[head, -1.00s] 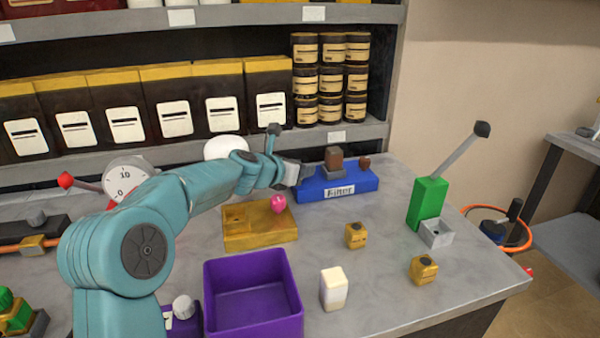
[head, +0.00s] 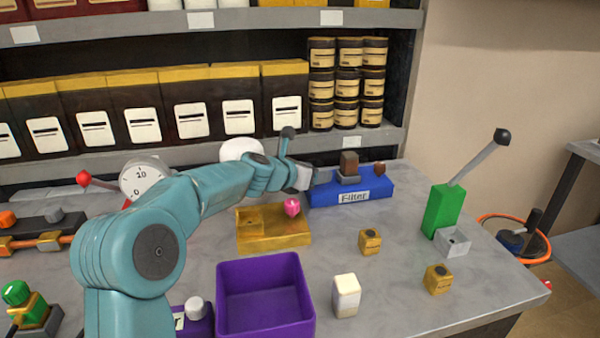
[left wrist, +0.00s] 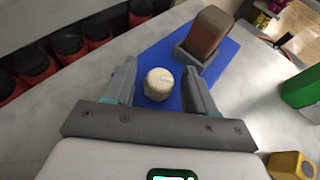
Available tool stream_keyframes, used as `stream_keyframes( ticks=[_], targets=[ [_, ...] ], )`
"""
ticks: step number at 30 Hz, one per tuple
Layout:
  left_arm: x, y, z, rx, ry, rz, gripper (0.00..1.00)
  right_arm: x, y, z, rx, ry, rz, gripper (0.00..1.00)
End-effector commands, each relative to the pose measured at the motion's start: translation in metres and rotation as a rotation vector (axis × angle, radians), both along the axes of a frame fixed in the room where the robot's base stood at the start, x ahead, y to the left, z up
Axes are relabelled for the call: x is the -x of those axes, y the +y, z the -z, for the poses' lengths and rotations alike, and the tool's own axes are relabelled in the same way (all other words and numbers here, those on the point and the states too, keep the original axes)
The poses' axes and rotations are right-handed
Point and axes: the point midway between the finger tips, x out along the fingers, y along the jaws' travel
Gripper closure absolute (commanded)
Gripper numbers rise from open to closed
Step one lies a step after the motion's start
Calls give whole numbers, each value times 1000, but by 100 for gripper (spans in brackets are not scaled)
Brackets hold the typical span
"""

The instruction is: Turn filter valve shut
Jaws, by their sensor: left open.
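The blue filter block (head: 355,190), labelled "Filter", sits at the back of the worktop. In the left wrist view the blue block (left wrist: 160,42) carries a cream round knob (left wrist: 159,84) with a pale mark on top. My left gripper (head: 304,178) is at the block's left end in the head view, where it hides the knob. In the left wrist view my left gripper (left wrist: 160,66) is open, with one finger on each side of the knob. Contact with it cannot be told. My right gripper is not in view.
A brown piece in a grey holder (left wrist: 205,35) stands on the block beside the right finger. A yellow block with a pink knob (head: 275,232), a purple bin (head: 265,300) and a green lever stand (head: 442,210) are nearby. A shelf (head: 390,140) rises behind.

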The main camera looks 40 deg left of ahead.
Motion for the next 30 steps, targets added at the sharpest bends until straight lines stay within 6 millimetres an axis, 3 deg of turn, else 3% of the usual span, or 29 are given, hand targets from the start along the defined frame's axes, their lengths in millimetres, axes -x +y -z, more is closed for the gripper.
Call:
stream_keyframes(
  ticks=[12,18,24,30],
  targets=[
    [94,7,-41,-2,-3,-3,44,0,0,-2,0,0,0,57],
    [129,9,-56,0,-2,-4,44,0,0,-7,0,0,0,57],
    [144,9,-61,-1,-2,-2,44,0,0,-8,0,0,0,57],
    [145,9,-60,0,-1,-1,44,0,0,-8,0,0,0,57]
  ],
)
